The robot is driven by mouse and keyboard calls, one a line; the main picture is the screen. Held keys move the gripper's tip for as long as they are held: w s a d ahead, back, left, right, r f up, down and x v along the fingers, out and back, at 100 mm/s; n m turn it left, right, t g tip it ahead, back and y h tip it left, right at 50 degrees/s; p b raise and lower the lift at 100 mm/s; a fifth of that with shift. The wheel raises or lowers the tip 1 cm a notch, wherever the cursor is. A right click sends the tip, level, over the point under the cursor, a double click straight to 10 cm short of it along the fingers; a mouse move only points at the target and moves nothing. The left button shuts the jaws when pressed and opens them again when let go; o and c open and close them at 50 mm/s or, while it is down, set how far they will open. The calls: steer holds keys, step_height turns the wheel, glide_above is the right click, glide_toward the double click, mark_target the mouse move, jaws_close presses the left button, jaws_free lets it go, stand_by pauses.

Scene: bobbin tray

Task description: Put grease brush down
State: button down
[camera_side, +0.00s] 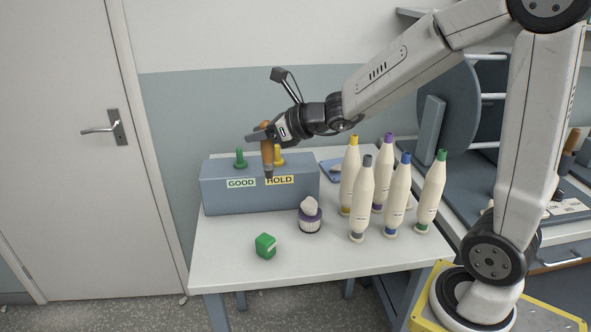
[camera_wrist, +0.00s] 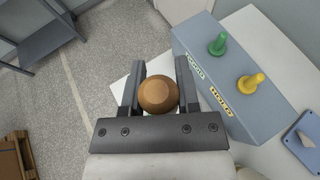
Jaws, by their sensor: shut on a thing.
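The grease brush (camera_side: 267,155) has a brown wooden handle and points bristles-down in the side view. My gripper (camera_side: 262,134) is shut on its handle and holds it in the air in front of the blue-grey box. In the wrist view the round handle end (camera_wrist: 158,95) sits between the two dark fingers of my gripper (camera_wrist: 160,88). Part of the handle is hidden behind the fingers in the side view.
The blue-grey box (camera_side: 225,200) has GOOD and HOLD labels, a green peg (camera_side: 240,158) and a yellow peg (camera_side: 279,155). A purple-and-white pot (camera_side: 310,222), a green block (camera_side: 265,246) and several bobbins (camera_side: 361,205) stand on the white table (camera_side: 220,258).

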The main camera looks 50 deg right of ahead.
steer(key=w+d+r, duration=0.2)
steer(key=w+d, duration=0.2)
steer(key=d, duration=0.6)
steer(key=s+d+f+n+y, duration=0.1)
steer(key=s+d, duration=0.2)
steer(key=d, duration=0.8)
steer(key=s+d+f, duration=0.1)
steer(key=s+d, duration=0.2)
steer(key=d, duration=0.7)
step_height(320, 180, down, 15)
steer(key=shift+s+d, duration=0.15)
steer(key=shift+s, duration=0.2)
steer(key=shift+f, duration=1.8)
steer(key=shift+f, duration=0.15)
